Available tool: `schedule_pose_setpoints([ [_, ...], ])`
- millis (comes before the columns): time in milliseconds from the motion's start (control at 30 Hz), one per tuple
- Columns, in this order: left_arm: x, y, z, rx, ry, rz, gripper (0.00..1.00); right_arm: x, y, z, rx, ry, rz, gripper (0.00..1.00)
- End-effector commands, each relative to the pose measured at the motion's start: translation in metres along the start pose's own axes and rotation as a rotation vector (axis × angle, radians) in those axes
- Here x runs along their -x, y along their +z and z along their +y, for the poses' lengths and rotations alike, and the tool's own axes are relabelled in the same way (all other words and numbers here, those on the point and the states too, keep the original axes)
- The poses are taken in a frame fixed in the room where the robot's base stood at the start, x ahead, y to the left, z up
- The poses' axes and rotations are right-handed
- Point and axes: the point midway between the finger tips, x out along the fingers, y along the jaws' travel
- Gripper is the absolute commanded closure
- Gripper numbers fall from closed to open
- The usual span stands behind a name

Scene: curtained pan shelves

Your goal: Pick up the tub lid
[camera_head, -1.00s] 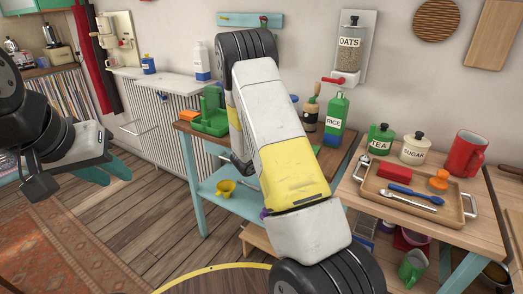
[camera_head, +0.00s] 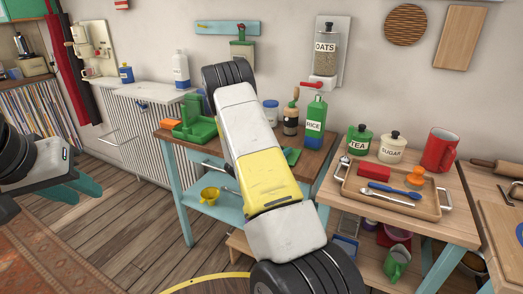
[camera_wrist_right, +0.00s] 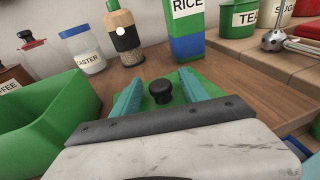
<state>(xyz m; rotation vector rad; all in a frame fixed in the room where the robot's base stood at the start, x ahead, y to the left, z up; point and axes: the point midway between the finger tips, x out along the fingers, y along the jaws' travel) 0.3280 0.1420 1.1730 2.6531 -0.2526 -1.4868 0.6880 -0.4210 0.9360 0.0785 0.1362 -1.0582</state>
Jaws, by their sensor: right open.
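The tub lid (camera_wrist_right: 181,93) is a green plate with a black knob (camera_wrist_right: 161,91), lying on the brown wooden top in the right wrist view. My right gripper (camera_wrist_right: 160,87) is open, its teal fingers on either side of the knob. I cannot tell whether they touch the lid. In the head view my white and yellow right arm hides most of that gripper; a bit of green (camera_head: 291,155) shows beside the arm. My left gripper (camera_head: 78,190) is at the left edge, fingers apart and empty, over the floor.
A green tub (camera_wrist_right: 40,110) stands left of the lid. A tray (camera_head: 416,207) with utensils and a red block lies on the bench to the right.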

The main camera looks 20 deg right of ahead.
Motion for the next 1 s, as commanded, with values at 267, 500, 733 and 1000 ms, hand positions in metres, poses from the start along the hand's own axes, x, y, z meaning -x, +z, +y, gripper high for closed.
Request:
schedule_pose_setpoints([
  [267,0.000,0.000,0.000,0.000,0.000,0.000,0.71,0.001,0.000,0.000,-0.001,0.000,0.000,0.82],
  [500,0.000,0.000,0.000,0.000,0.000,0.000,0.71,0.001,0.001,0.000,-0.001,0.000,-0.001,1.00],
  [733,0.000,0.000,0.000,0.000,0.000,0.000,0.71,0.001,0.002,0.000,-0.002,0.000,-0.001,1.00],
  [1000,0.000,0.000,0.000,0.000,0.000,0.000,0.71,0.004,0.025,0.001,-0.005,0.000,-0.002,1.00],
])
